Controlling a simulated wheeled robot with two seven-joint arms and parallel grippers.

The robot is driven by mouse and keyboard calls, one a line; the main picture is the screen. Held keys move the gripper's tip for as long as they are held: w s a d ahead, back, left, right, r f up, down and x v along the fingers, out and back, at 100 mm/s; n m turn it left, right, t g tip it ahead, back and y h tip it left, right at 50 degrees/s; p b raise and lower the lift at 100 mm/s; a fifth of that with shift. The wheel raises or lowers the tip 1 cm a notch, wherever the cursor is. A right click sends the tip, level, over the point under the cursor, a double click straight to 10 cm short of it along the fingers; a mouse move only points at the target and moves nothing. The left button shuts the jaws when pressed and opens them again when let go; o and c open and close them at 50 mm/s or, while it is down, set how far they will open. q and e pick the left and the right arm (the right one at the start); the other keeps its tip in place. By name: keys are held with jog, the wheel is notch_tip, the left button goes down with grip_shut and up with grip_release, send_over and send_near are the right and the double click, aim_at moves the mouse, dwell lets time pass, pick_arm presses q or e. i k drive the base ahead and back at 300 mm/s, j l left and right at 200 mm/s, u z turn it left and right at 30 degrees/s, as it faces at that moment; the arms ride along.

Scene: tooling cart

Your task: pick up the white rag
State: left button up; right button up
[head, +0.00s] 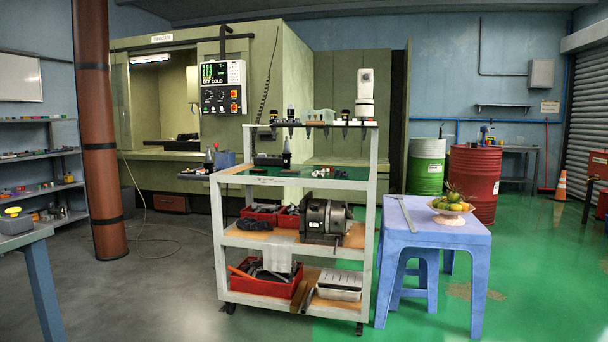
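A pale cloth that looks like the white rag (277,256) is in the head view, on the tooling cart (232,243). It seems to hang down from the front edge of the cart's middle shelf, in front of the opening above the bottom shelf. Its lower end is at the red bin (262,287) on the bottom shelf; I cannot tell whether it touches the bin's contents. Neither of my grippers is in view.
A dark motor-like vise or chuck (326,219) and a smaller red bin (262,214) sit on the middle shelf. A blue table (418,231) with a fruit bowl (451,206) stands close on the right. A brown column (97,130) stands left. The floor before the cart is clear.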

aim_at(321, 173)
jog(key=i+j+z, duration=0.1)
jog(key=z, duration=0.8)
jog(key=i+j+z, duration=0.15)
jog(key=j+z, duration=0.2)
jog(key=j, duration=0.2)
jog(key=i+j+z, duration=0.1)
jog(key=j+z, duration=0.3)
jog(key=j, duration=0.15)
jog(key=j+z, duration=0.35)
jog(key=j, duration=0.2)
